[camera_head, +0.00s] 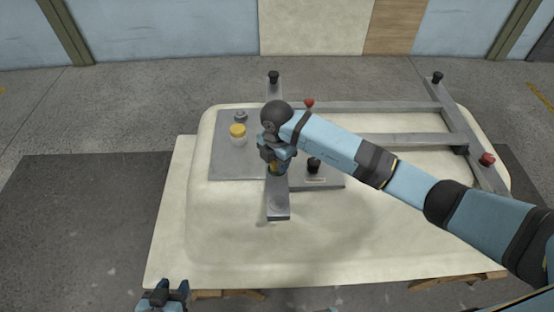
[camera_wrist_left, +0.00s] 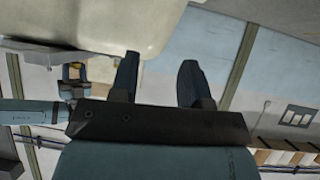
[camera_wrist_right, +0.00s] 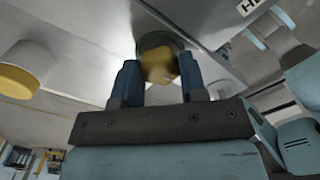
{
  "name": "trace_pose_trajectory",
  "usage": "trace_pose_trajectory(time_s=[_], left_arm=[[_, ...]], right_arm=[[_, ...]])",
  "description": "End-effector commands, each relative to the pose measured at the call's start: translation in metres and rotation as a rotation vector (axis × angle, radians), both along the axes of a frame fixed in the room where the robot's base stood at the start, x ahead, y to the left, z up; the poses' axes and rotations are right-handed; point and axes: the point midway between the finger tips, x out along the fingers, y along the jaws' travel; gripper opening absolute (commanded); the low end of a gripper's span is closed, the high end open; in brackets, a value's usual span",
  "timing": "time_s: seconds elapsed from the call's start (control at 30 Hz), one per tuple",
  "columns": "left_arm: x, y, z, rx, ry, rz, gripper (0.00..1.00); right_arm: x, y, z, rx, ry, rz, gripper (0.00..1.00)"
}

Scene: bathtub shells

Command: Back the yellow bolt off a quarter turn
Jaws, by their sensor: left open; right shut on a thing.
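In the right wrist view the yellow bolt (camera_wrist_right: 158,64) sits between the fingers of my right gripper (camera_wrist_right: 158,82), with a dark green ring around its base at the grey metal. In the head view my right gripper (camera_head: 274,160) reaches down over the plate and is shut on the bolt (camera_head: 275,170), mostly hidden beneath it. The bolt's turn angle cannot be read. My left gripper (camera_head: 166,290) is open and empty, low at the front left of the head view; its spread fingers show in the left wrist view (camera_wrist_left: 160,78).
A yellow-topped white cylinder (camera_head: 238,134) and a grey knob (camera_head: 240,116) stand on the grey plate (camera_head: 228,170). A black knob (camera_head: 314,165) is right of the gripper. A grey bar frame with red knobs (camera_head: 487,159) lies across the cream tub shell (camera_head: 230,255).

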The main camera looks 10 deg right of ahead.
Motion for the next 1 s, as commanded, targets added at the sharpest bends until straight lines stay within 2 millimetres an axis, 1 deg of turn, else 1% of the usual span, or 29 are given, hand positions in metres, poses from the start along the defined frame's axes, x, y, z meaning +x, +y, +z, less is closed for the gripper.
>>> trace_pose_trajectory(time_s=[0.27, 1.0], left_arm=[[0.000, 0.000, -0.003, -0.001, 0.002, 0.001, 0.43], [0.004, -0.003, -0.022, -0.026, 0.015, 0.015, 0.43]], right_arm=[[0.001, -0.001, 0.000, -0.002, -0.003, 0.144, 0.15], [0.001, 0.000, -0.002, -0.002, -0.001, 0.835, 0.15]])
